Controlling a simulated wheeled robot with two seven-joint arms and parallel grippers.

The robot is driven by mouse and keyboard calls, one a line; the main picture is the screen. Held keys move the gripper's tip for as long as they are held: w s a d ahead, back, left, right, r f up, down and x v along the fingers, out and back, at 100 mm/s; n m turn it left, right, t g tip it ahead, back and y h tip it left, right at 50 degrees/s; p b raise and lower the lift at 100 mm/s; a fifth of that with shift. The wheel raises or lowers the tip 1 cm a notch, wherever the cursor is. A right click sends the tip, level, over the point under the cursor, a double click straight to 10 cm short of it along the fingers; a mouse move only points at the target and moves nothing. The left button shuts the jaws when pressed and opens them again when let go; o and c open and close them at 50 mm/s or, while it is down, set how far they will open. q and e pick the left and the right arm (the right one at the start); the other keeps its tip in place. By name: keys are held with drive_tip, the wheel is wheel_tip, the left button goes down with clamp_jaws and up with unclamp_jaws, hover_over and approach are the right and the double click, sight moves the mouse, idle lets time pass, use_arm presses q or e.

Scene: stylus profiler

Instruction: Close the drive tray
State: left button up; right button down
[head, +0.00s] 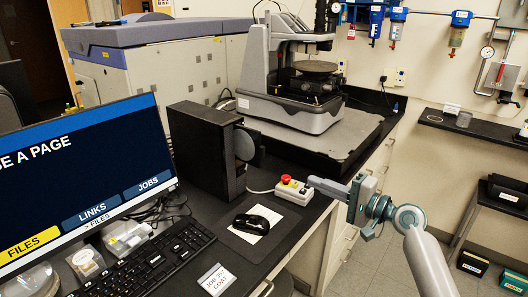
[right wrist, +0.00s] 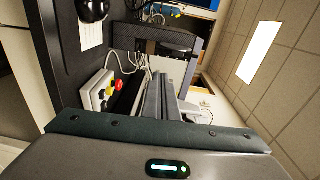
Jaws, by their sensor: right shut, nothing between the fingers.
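A black computer tower (head: 205,150) stands upright on the bench beside the monitor. I cannot make out a drive tray for certain. A dark rounded part (head: 246,145) shows at the tower's right side; I cannot tell what it is. My right gripper (head: 312,182) is shut and empty, its fingers pointing left toward the tower, apart from it. The gripper shows next to the white box with the red button (head: 290,190). In the right wrist view the shut fingers (right wrist: 165,88) point up toward a dark mesh-faced unit (right wrist: 150,40). My left gripper is not in view.
The white button box and its cables (right wrist: 128,62) lie close to my right fingers. A mouse (head: 251,224) on a pad, a keyboard (head: 150,260) and a monitor (head: 75,175) fill the bench at left. The profiler (head: 290,75) stands behind.

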sight(264, 153)
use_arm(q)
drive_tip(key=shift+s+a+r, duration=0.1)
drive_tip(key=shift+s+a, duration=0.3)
use_arm(e)
drive_tip(key=shift+y, duration=0.5)
drive_tip(key=r, duration=0.4)
drive_tip(key=shift+s+a, duration=0.4)
